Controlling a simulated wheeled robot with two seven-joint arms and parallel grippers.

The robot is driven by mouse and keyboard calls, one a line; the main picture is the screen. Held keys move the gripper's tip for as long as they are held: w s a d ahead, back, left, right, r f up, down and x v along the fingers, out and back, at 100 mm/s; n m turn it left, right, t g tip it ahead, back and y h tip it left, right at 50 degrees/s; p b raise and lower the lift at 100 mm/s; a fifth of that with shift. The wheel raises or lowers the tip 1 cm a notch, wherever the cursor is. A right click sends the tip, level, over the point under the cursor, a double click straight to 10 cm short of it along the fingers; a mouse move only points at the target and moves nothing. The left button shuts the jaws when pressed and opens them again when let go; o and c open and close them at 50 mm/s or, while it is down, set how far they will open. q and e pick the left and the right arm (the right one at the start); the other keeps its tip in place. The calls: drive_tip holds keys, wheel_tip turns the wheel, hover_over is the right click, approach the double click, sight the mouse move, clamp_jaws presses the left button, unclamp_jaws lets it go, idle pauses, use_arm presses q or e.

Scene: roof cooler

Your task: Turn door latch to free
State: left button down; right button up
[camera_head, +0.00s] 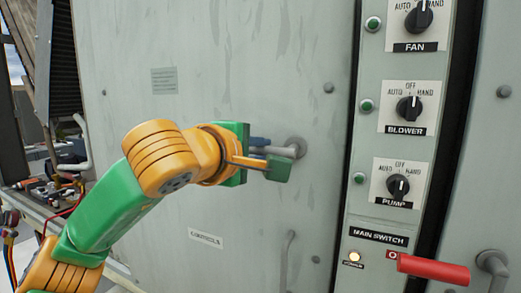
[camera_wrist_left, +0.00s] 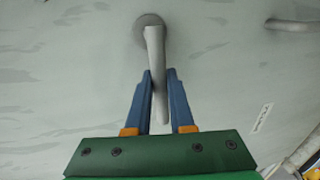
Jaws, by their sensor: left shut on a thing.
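The grey door latch (camera_head: 297,147) is on the large grey panel, just left of the switch column. Its lever points left from the round pivot toward my left gripper (camera_head: 268,156). In the left wrist view, the latch lever (camera_wrist_left: 155,45) runs down from its round base between the two blue fingers of my left gripper (camera_wrist_left: 160,74). The fingers are shut on the lever. The green gripper body hides part of the lever in the head view. My right gripper is in neither view.
A switch column with FAN, BLOWER and PUMP knobs (camera_head: 409,107) stands right of the latch. A red main switch handle (camera_head: 433,269) sticks out at lower right. Another grey handle (camera_head: 287,262) is below on the panel. A cluttered bench (camera_head: 40,200) is at the left.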

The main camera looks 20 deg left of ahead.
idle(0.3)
use_arm(q)
drive_tip(key=c, duration=0.8)
unclamp_jaws()
drive_tip(key=shift+w, duration=0.1)
drive_tip(key=shift+s, duration=0.2)
drive_tip(key=s+b, duration=0.1)
drive_tip(key=s, duration=0.1)
drive_tip(key=s+b, duration=0.1)
drive_tip(key=s, duration=0.1)
drive_tip(key=s+r+b, duration=0.1)
drive_tip(key=s, duration=0.1)
drive_tip(key=shift+a, duration=0.1)
drive_tip(key=shift+s+r, duration=0.2)
drive_tip(key=shift+s, duration=0.15)
drive_tip(key=shift+w, duration=0.1)
